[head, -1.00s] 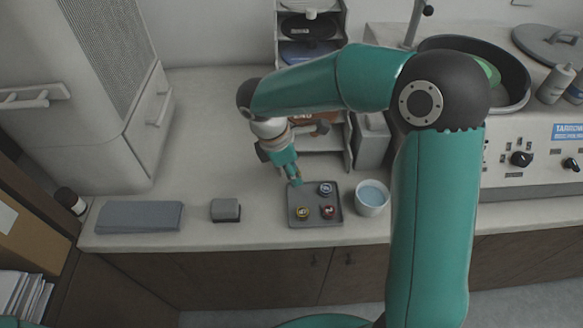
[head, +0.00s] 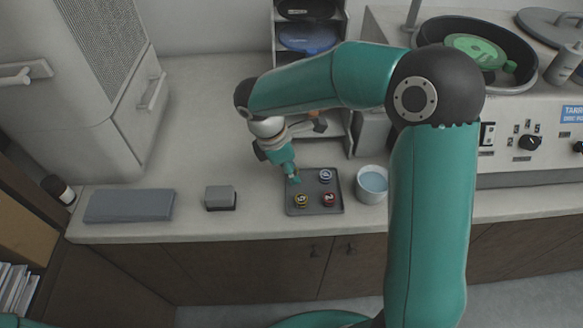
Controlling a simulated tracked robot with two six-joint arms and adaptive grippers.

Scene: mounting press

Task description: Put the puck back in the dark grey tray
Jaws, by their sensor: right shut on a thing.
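The dark grey tray (head: 314,211) lies on the counter near its front edge. It holds a blue-and-white-topped puck (head: 325,175) at back right, a yellow-topped puck (head: 302,201) at front left and a red-topped puck (head: 328,199) at front right. My right gripper (head: 294,178) points down over the tray's back left corner. It is shut on a small puck, mostly hidden by the fingers; its colour and whether it touches the tray cannot be told. My left gripper is not in view.
A white bowl of pale blue liquid (head: 373,182) stands close right of the tray. A shelf rack (head: 347,140) stands behind. Counter between block and tray is clear.

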